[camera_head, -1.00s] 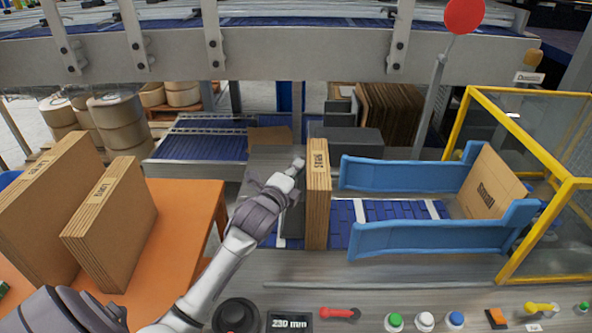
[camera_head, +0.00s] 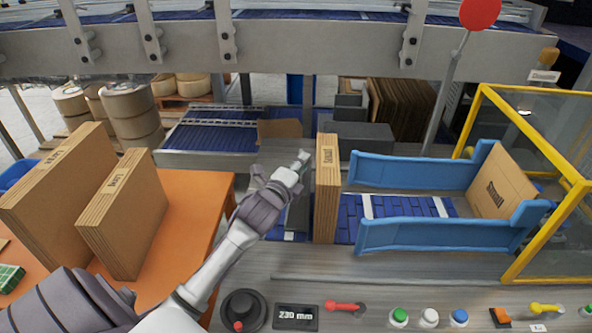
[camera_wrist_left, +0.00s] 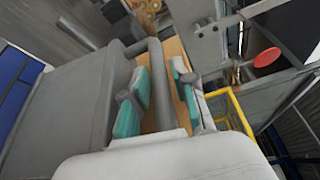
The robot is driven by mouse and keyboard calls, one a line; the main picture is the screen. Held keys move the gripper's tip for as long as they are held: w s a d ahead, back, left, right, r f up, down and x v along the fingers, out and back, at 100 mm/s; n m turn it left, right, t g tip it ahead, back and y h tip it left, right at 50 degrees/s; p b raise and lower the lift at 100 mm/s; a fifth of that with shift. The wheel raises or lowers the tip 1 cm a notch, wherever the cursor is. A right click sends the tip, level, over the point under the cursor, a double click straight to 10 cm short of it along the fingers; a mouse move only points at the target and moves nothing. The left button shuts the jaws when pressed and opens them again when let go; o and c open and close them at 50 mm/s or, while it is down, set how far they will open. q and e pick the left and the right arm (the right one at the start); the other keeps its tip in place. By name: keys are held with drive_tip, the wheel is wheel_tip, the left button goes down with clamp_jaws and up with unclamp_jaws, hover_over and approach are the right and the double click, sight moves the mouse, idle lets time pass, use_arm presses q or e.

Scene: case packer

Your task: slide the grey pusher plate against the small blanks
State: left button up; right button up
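The grey pusher plate (camera_head: 298,212) stands upright on the line, just left of the small blanks (camera_head: 327,190), an upright brown stack. A narrow gap seems to part them, though my arm partly hides the plate. My left gripper (camera_head: 300,163) is at the plate's upper edge. In the left wrist view its teal-padded fingers (camera_wrist_left: 160,98) stand apart on either side of a grey bar (camera_wrist_left: 158,75). Brown cardboard shows between the bar and the right pad, so the grip looks open. The grey plate face fills the left of that view. My right gripper is not in view.
Blue side guides (camera_head: 430,236) flank the blue belt right of the blanks, with an open carton (camera_head: 497,188) at their far end. A yellow-framed guard (camera_head: 545,150) stands at right. Two larger blank stacks (camera_head: 122,215) stand on the orange table (camera_head: 190,200). Control buttons line the front.

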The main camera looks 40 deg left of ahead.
use_arm(q)
drive_tip(key=s+d, duration=0.2)
drive_tip(key=s, duration=0.9)
drive_tip(key=shift+s+r, duration=0.3)
drive_tip(key=shift+r, duration=0.05)
